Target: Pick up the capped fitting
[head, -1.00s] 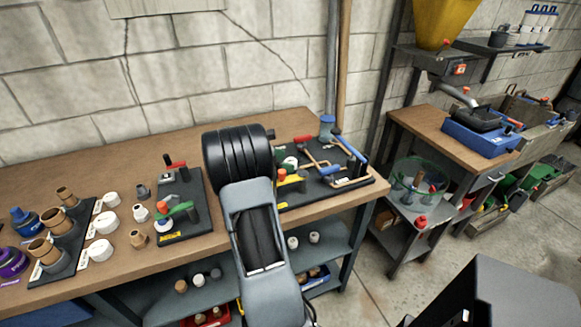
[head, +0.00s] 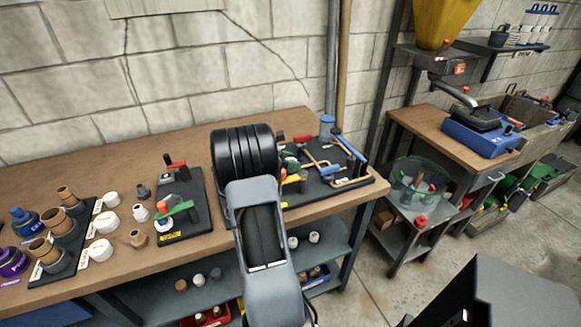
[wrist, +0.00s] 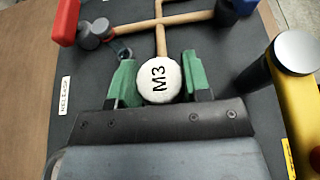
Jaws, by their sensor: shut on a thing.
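The capped fitting (wrist: 160,84) shows in the wrist view as a round white cap marked M3, seen end-on.
A yellow-bodied part (wrist: 288,100) with a grey round top stands close right of my gripper, and a red-handled valve (wrist: 66,22) lies upper left. Another black board (head: 197,215) with valves is left of my arm. White caps (head: 103,249) and brown fittings stand further left.

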